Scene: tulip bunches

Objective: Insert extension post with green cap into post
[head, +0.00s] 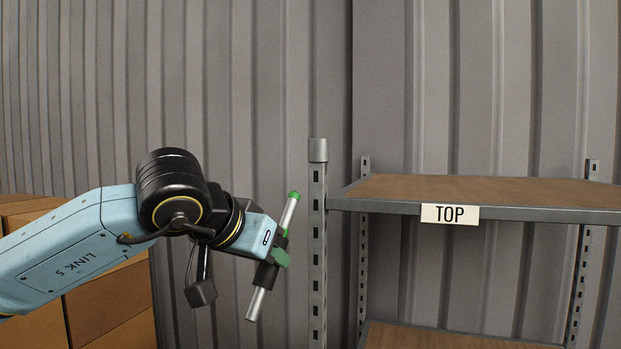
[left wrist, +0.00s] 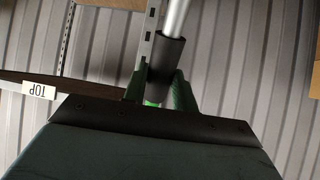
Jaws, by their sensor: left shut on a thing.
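The extension post (head: 289,213) is a slim silvery rod with a green cap (head: 293,195) at its upper end. My left gripper (head: 273,258) is shut around its middle, at a dark sleeve, and holds it in the air. The rod is tilted, its top leaning right and its bare end low on the left. The shelf's front left post (head: 318,240) stands upright just right of it, with a grey top piece (head: 318,150) above the green cap's height. In the left wrist view the rod (left wrist: 176,18) and dark sleeve (left wrist: 167,55) show between green fingers. My right gripper is out of view.
The rack has a wooden top shelf (head: 480,190) with a "TOP" label (head: 450,214) and a lower shelf (head: 440,337). Cardboard boxes (head: 110,305) are stacked at the left, behind my arm. A corrugated metal wall (head: 250,80) closes the back. The top shelf is empty.

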